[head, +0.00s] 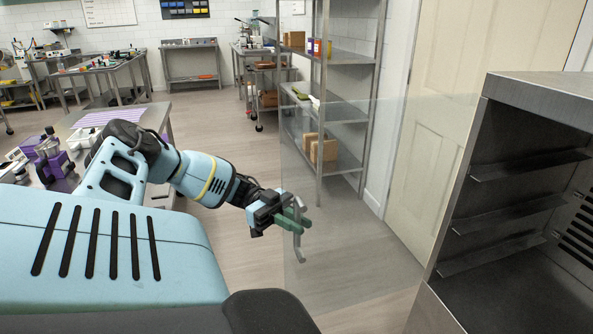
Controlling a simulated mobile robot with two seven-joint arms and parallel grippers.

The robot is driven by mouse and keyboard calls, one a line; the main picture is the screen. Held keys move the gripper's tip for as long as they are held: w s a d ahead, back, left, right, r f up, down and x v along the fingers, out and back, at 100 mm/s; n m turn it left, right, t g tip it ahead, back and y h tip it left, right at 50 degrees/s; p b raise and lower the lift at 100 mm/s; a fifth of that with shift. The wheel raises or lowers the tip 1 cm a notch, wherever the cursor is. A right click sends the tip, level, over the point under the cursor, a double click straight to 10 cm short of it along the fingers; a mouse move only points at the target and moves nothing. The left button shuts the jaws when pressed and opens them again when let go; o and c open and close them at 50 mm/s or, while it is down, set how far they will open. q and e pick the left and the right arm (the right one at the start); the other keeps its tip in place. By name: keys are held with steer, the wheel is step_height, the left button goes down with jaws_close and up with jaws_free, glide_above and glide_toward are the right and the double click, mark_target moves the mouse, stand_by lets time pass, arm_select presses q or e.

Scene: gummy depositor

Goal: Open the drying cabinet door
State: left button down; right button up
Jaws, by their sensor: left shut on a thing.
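The drying cabinet (455,190) stands at the right, a grey metal box with shelf rails inside. Its clear see-through door (350,235) is swung well open, and the cabinet's front is uncovered. A grey bar handle (298,243) sits near the door's free left edge. My left gripper (300,217) is shut on the handle, with its green fingers around the bar. My right gripper is not in the view.
A metal shelf rack (322,120) with boxes stands behind the door, beside a cream panelled door (435,140). A steel table (165,125) with purple-based devices is at the left. Open floor (220,245) lies between table and glass door.

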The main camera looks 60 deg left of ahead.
arm_select(q)
steer(key=shift+w+r, duration=0.1)
steer(key=c, duration=1.4)
jaws_free()
steer(key=shift+w+d, duration=0.1)
steer(key=shift+c, duration=0.2)
steer(key=shift+a, duration=0.2)
steer(key=b+v, duration=0.1)
steer(key=v, duration=0.6)
steer(key=shift+a, duration=0.25)
